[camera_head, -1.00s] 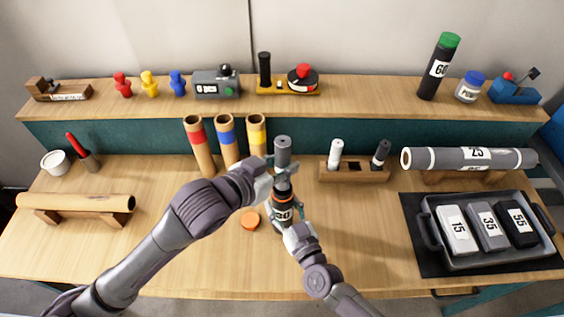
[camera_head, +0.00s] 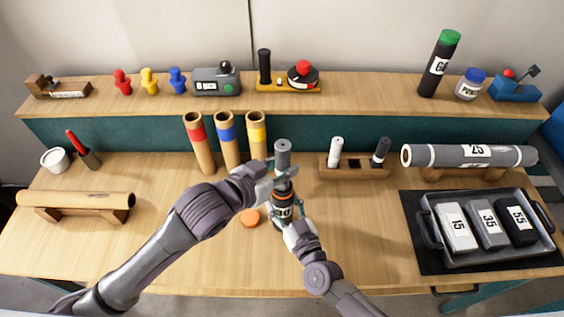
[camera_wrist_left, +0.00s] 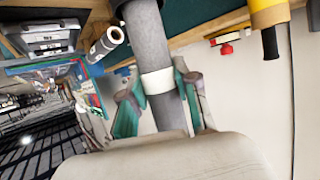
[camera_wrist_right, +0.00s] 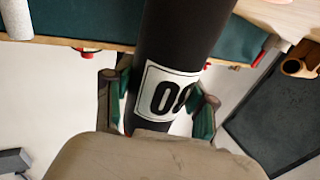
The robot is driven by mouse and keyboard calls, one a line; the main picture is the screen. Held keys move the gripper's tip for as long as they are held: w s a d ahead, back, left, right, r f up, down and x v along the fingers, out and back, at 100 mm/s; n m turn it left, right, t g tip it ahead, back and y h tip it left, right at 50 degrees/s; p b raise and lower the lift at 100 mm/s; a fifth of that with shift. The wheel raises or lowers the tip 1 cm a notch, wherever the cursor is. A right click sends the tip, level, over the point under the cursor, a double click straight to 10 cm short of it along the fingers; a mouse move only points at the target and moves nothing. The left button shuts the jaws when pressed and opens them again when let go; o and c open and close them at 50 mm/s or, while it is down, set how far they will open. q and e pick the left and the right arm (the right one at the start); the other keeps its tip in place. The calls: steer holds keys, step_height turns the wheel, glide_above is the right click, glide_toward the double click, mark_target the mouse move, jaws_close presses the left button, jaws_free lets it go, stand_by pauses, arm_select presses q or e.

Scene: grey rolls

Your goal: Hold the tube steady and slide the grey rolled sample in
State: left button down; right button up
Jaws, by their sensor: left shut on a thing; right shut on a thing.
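The grey rolled sample (camera_head: 283,151) stands upright above the black tube in the head view. My left gripper (camera_head: 282,172) is shut on it. In the left wrist view the grey roll (camera_wrist_left: 149,45), with a white band, lies between the fingers (camera_wrist_left: 158,100). The black tube (camera_head: 282,212) has an orange ring near its top and a white number label. My right gripper (camera_head: 292,228) is shut on it, low on its side. The right wrist view shows the tube (camera_wrist_right: 180,35) between the fingers (camera_wrist_right: 160,100). My left gripper partly hides where roll and tube meet.
An orange cap (camera_head: 250,216) lies left of the tube. Three cardboard tubes (camera_head: 228,145) stand behind it. A wooden holder (camera_head: 354,171) with white and dark rolls is right. A tray (camera_head: 428,233) of numbered blocks sits far right. The table between the tube and tray is clear.

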arm_select(q)
steer(key=shift+f, duration=2.4)
steer(key=c, duration=0.8)
jaws_free()
steer(key=shift+o, duration=0.2)
steer(key=v, duration=1.2)
arm_select(e)
steer(key=o, duration=1.3)
